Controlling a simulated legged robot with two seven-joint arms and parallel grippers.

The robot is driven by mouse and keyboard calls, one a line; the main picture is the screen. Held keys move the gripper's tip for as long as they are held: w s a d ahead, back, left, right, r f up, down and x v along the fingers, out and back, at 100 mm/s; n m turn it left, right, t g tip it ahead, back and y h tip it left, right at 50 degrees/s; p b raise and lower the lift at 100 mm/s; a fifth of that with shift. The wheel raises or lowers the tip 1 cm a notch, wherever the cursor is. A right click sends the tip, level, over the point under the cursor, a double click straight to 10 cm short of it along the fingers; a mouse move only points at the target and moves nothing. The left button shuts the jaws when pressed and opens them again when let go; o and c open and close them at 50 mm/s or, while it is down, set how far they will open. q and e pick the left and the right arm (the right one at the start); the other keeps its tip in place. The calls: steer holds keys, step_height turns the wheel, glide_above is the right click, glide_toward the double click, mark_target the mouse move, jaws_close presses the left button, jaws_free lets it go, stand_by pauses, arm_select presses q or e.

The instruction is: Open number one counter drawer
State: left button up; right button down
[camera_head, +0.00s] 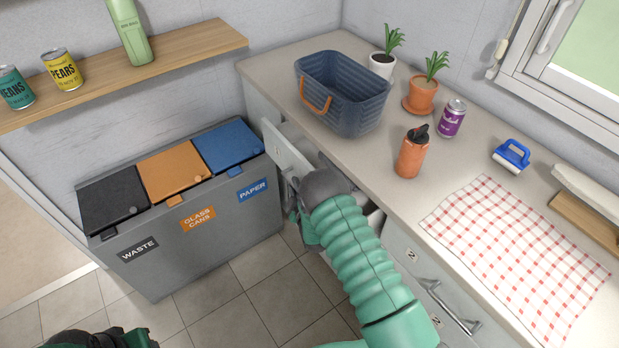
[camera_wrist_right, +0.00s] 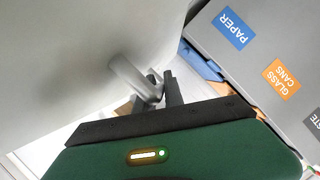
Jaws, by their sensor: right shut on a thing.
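The white drawer front (camera_head: 285,150) stands out from the counter beside the bins in the head view, with a gap and part of its inside showing behind it. In the right wrist view, the pale front (camera_wrist_right: 70,60) fills the left side, and its grey bar handle (camera_wrist_right: 130,80) sticks out. My right gripper (camera_wrist_right: 163,88) is shut on this handle. In the head view, my right gripper (camera_head: 291,185) is at the front's lower end, mostly hidden by my green arm. I cannot read a number on this front. Only a green and black part of my left arm shows at the bottom left; its fingers are hidden.
A grey bin unit (camera_head: 190,245) with black, orange and blue lids stands close to the left of the open drawer. The countertop holds a blue basket (camera_head: 345,95), an orange bottle (camera_head: 411,155) and a checked cloth (camera_head: 515,255). Another drawer handle (camera_head: 448,305) is at lower right.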

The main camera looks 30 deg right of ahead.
steer(key=s+a+b, duration=0.2)
steer(key=a, duration=2.2)
steer(key=shift+f, duration=0.25)
steer(key=shift+s, duration=0.1)
steer(key=c, duration=1.5)
jaws_free()
steer(key=shift+r, duration=0.1)
steer(key=shift+o, duration=0.2)
steer(key=shift+d, duration=0.15)
